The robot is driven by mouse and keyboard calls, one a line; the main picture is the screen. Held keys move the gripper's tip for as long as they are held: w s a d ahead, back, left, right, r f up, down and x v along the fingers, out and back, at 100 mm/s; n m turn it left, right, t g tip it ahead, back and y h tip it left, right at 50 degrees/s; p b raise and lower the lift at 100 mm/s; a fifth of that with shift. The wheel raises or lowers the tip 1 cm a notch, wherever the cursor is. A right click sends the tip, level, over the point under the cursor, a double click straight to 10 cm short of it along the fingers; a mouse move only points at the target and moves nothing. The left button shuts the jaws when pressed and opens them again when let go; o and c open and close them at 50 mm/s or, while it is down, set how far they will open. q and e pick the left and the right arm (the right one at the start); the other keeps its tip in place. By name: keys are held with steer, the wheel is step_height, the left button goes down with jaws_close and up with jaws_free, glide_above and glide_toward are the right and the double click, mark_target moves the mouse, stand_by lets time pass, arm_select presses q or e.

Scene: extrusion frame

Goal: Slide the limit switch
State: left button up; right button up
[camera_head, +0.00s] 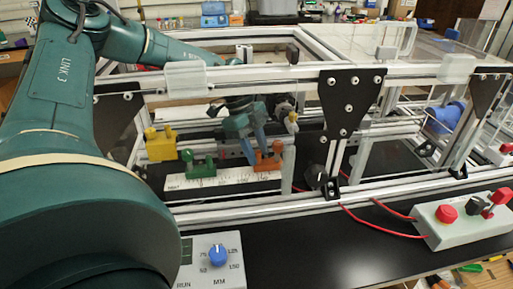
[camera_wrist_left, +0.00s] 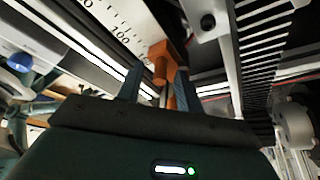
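An orange two-post slider (camera_head: 270,162) sits at the right end of a white ruled scale (camera_head: 228,182) inside the extrusion frame. A similar green slider (camera_head: 198,166) sits farther left on it. I cannot tell by label which one is the limit switch. My left gripper (camera_head: 254,150) reaches in over the orange slider, its blue fingers pointing down. In the left wrist view, the fingers (camera_wrist_left: 157,88) stand apart on either side of an orange post (camera_wrist_left: 161,66); a gap shows at the left finger, and the right finger looks very close to the orange. My right gripper is not in view.
A yellow block (camera_head: 160,146) stands left of the scale. A front rail (camera_head: 260,212) and black bracket plates (camera_head: 349,102) border the space. A dial box (camera_head: 212,262) and a red-button box (camera_head: 470,220) with red cables lie in front. A toothed black strip (camera_wrist_left: 262,50) runs beside the gripper.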

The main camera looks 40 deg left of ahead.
arm_select(q)
steer(key=shift+c, duration=0.4)
jaws_close()
